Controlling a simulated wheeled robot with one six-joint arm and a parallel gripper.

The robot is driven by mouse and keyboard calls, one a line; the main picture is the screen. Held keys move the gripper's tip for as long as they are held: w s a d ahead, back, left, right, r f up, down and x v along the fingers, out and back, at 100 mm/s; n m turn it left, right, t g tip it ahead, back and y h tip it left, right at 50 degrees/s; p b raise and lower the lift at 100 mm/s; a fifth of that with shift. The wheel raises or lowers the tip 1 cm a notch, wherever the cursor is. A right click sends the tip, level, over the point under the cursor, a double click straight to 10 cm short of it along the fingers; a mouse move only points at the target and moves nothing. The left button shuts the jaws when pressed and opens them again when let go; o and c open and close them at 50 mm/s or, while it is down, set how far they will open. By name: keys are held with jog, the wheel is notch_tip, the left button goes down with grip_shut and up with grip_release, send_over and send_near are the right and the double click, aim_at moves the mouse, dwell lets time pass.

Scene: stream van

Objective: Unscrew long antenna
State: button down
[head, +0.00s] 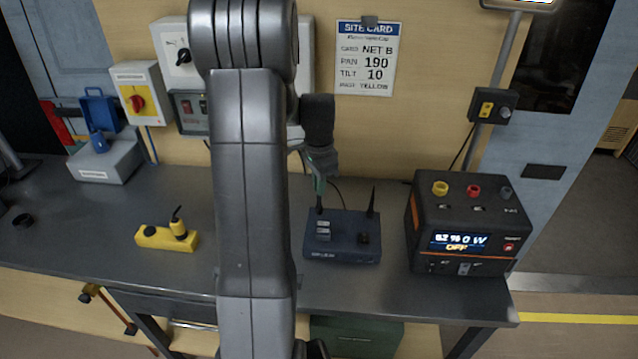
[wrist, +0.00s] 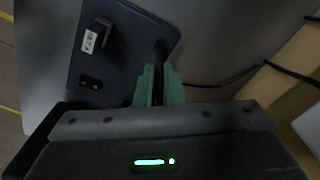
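A dark blue box (head: 342,250) with knobs and a label stands on the bench, with two dark antennas at its back. The left antenna (head: 319,207) rises into my gripper (head: 320,178), which hides its upper part. The right antenna (head: 372,200) stands upright and free. In the wrist view, the blue box (wrist: 120,60) is at the upper left. The green fingers of my gripper (wrist: 159,86) are close together around a dark strip in line with the antenna's base (wrist: 160,50). They look shut on it.
A yellow block (head: 165,238) with a small dark stub sits to the left. A black and orange power unit (head: 462,225) stands close on the right. A grey box (head: 103,160) is at the back left. A site card (head: 367,60) hangs on the wall. A cable runs behind the blue box.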

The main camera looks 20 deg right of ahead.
dwell(0.3)
jog(key=n, duration=0.4)
dwell(0.4)
jog(key=n, duration=0.4)
jog(key=shift+p, duration=0.3)
jog(key=n, duration=0.4)
